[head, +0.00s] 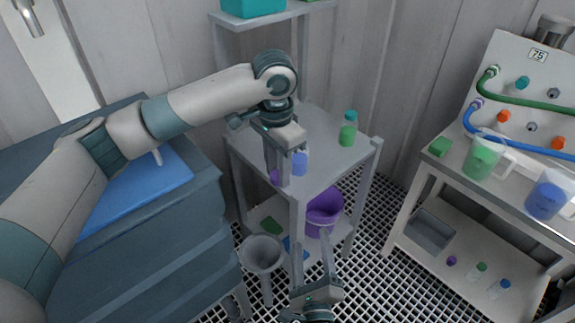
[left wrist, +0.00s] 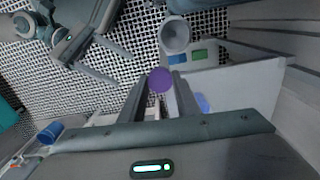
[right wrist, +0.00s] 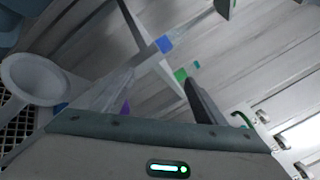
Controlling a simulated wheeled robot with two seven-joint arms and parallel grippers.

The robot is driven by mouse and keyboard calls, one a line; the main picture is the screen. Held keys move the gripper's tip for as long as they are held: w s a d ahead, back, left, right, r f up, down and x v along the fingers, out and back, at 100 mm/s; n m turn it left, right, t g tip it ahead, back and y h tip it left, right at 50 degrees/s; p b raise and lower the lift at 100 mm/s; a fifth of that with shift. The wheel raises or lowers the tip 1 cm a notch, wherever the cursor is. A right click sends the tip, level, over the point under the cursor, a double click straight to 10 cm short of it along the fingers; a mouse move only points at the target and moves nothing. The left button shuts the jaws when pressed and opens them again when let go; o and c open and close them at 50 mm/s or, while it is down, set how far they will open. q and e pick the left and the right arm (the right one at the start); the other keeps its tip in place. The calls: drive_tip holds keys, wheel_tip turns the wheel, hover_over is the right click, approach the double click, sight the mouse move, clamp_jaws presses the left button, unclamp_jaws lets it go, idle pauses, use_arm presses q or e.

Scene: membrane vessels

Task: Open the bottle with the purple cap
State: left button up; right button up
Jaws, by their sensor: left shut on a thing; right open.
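My left gripper (head: 277,180) points down at the near left corner of the small grey side table (head: 325,158). It is shut on a purple cap (head: 274,177), which shows as a round disc between the fingertips in the left wrist view (left wrist: 160,80). A small bottle with blue contents (head: 300,163) is just right of the fingers, partly hidden by them. The cap appears apart from it, to its left; the bottle's neck is hard to make out. It also shows in the right wrist view (right wrist: 163,44). My right gripper (head: 312,245) is open and empty, low in front of the table.
A green bottle with a teal cap (head: 348,134) stands further back on the table. A purple bucket (head: 322,212) is below, and a grey funnel-shaped stand (head: 262,254) is at the front left. A bench with jugs (head: 483,158) and hoses is at the right. Blue-grey drawers (head: 170,250) fill the left.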

drive_tip(key=s+d+f+n+g+y, duration=0.1)
drive_tip(key=s+d+f+n+g, duration=0.15)
drive_tip(key=f+n, duration=0.8)
drive_tip(key=s+d+f+n+g+y, duration=0.15)
drive_tip(key=s+f+n, duration=0.4)
drive_tip(key=f, duration=0.75)
use_arm(q)
drive_tip(key=s+a+f+n, duration=0.2)
drive_tip(key=s+a+n, duration=0.7)
drive_tip(key=s+a, duration=0.5)
drive_tip(key=shift+a+f+n, duration=0.2)
drive_tip(key=shift+a+n, duration=0.1)
drive_tip(key=shift+a, duration=0.1)
use_arm(e)
drive_tip(key=s+d+f+n+g+h, duration=0.1)
drive_tip(key=s+d+f+n+g, duration=0.2)
drive_tip(key=s+f+n, duration=0.3)
drive_tip(key=s+d+f+n+g+h, duration=0.1)
drive_tip(key=s+d+f+n+g, duration=0.2)
drive_tip(key=f, duration=1)
drive_tip(key=s+d+n, duration=0.2)
drive_tip(key=s+d, duration=0.1)
drive_tip(key=s, duration=0.1)
drive_tip(key=shift+s+d+f+n+g, duration=0.2)
drive_tip(key=shift+s+n+g, duration=0.1)
drive_tip(key=shift+n, duration=0.1)
